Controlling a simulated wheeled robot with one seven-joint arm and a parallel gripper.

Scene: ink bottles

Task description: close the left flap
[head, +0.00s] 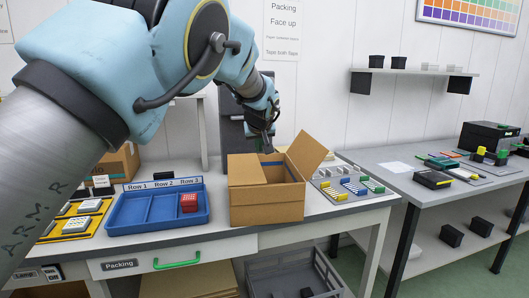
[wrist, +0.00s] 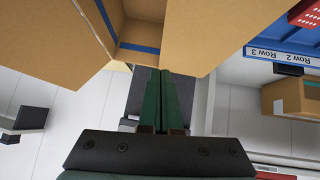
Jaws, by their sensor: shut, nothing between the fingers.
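An open cardboard box (head: 267,207) stands on the packing table. In the wrist view the picture is turned round, and this flap (wrist: 198,35) appears on the right. The right flap (head: 308,153) sticks up, leaning outward, and shows at the left in the wrist view (wrist: 65,32). My gripper (wrist: 160,75) is shut and empty, its green fingers together at the far side of the box, near the left flap's edge. Contact cannot be told.
A blue tray (head: 136,208) with a red item (head: 189,203) lies left of the box. A grey rack (head: 347,187) of small coloured items is to its right. Another carton (head: 117,165) stands at the back left. A second table (head: 423,195) is at the right.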

